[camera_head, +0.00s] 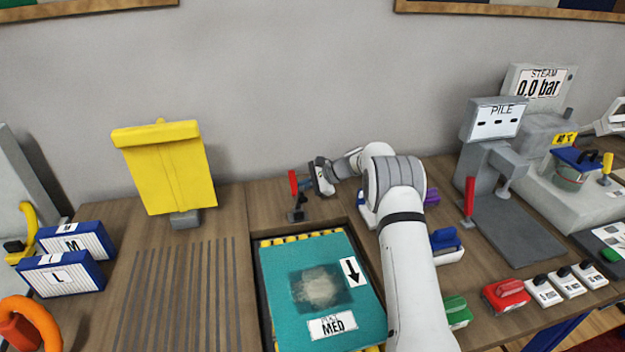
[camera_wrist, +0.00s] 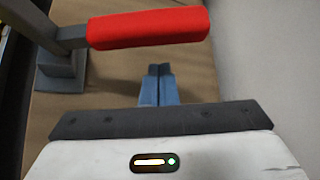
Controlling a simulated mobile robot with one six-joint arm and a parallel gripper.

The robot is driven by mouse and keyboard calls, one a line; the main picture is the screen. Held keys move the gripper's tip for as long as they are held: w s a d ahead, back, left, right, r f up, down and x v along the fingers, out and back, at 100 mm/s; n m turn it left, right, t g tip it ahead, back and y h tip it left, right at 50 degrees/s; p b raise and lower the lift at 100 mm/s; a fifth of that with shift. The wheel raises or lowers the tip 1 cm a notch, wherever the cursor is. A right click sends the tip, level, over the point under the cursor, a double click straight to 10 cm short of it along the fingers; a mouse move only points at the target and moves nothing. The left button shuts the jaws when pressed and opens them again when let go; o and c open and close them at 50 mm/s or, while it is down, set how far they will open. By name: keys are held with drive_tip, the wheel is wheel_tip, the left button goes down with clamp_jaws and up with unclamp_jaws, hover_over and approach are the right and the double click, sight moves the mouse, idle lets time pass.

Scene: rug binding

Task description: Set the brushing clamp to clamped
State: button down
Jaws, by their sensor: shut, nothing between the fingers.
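The brushing clamp's red handle (camera_head: 293,183) stands roughly upright above its small grey base (camera_head: 296,215), behind the teal rug piece (camera_head: 277,263). My gripper (camera_head: 304,184) is just right of the handle, with its fingers shut and empty. In the wrist view the red handle (camera_wrist: 148,28) lies across the picture beyond the blue fingertips (camera_wrist: 158,70). The clamp's grey base (camera_wrist: 60,72) is at the left there. A gap seems to show between fingertips and handle, but I cannot tell for sure whether they touch.
The rug piece lies in a recessed tray with yellow-and-black edging (camera_head: 300,237). A yellow board (camera_head: 168,168) stands at the left. Blue (camera_head: 446,240), green (camera_head: 456,310) and red (camera_head: 506,296) brushes are right of my arm. A second red lever (camera_head: 469,197) stands by the PILE gauge (camera_head: 497,118).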

drive_tip(key=shift+s+d+r, duration=0.1)
drive_tip(key=shift+s+r, duration=0.15)
drive_tip(key=shift+r, duration=0.3)
drive_tip(key=shift+s+d+r, duration=0.15)
drive_tip(key=shift+s+r, duration=0.15)
drive_tip(key=shift+r, duration=0.3)
drive_tip(key=shift+s+d+r, duration=0.1)
drive_tip(key=shift+s+r, duration=0.15)
drive_tip(key=shift+r, duration=0.3)
drive_tip(key=shift+a, duration=0.15)
